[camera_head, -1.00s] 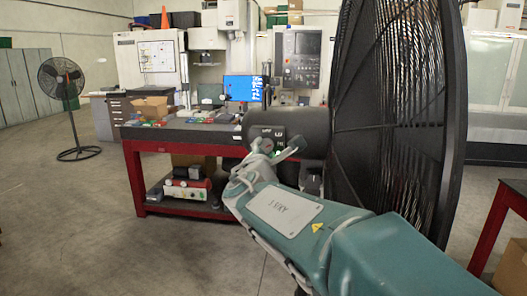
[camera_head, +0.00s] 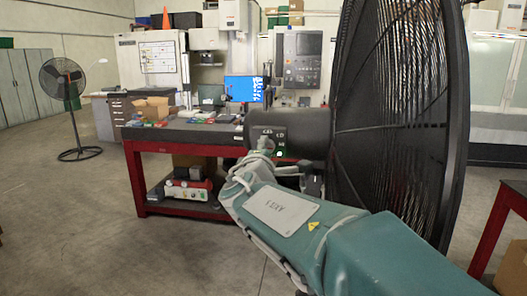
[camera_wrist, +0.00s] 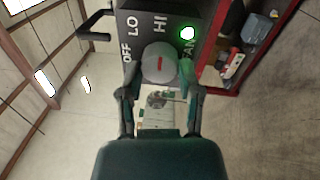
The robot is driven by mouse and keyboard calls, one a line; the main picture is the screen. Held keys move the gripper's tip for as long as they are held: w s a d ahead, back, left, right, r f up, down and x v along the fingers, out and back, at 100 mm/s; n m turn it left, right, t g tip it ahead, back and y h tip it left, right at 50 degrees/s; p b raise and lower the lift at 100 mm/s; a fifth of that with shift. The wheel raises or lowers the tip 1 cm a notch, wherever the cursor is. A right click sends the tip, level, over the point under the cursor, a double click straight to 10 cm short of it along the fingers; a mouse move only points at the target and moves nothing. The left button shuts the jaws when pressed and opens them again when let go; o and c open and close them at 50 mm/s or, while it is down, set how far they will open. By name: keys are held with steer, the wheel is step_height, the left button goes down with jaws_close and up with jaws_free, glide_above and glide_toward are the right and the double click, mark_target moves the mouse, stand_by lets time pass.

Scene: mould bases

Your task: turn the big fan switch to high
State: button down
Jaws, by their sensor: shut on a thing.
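The big fan (camera_head: 400,120) stands at the right in the head view, with its dark motor housing (camera_head: 305,130). The switch panel (camera_head: 281,139) is on the housing's left end. In the wrist view, the panel (camera_wrist: 205,14) reads OFF, LO, HI and FAN, with a lit green lamp (camera_wrist: 187,33). The round grey fan switch (camera_wrist: 160,58) has a red mark lying along the picture's vertical, roughly in line with HI. My gripper (camera_wrist: 160,85) is shut on the switch, one finger on each side. In the head view, my gripper (camera_head: 265,146) partly covers the panel.
A red-framed workbench (camera_head: 135,175) with a dark top stands behind the arm. A smaller fan (camera_head: 63,85) stands at the far left. A red table (camera_head: 505,205) is at the right edge. The floor at left is clear.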

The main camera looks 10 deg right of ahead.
steer(key=shift+d+f, duration=0.1)
steer(key=shift+f, duration=0.15)
steer(key=shift+c, duration=2.2)
jaws_free()
steer(key=shift+o, duration=0.9)
steer(key=shift+d+r, duration=0.1)
steer(key=v, duration=1.2)
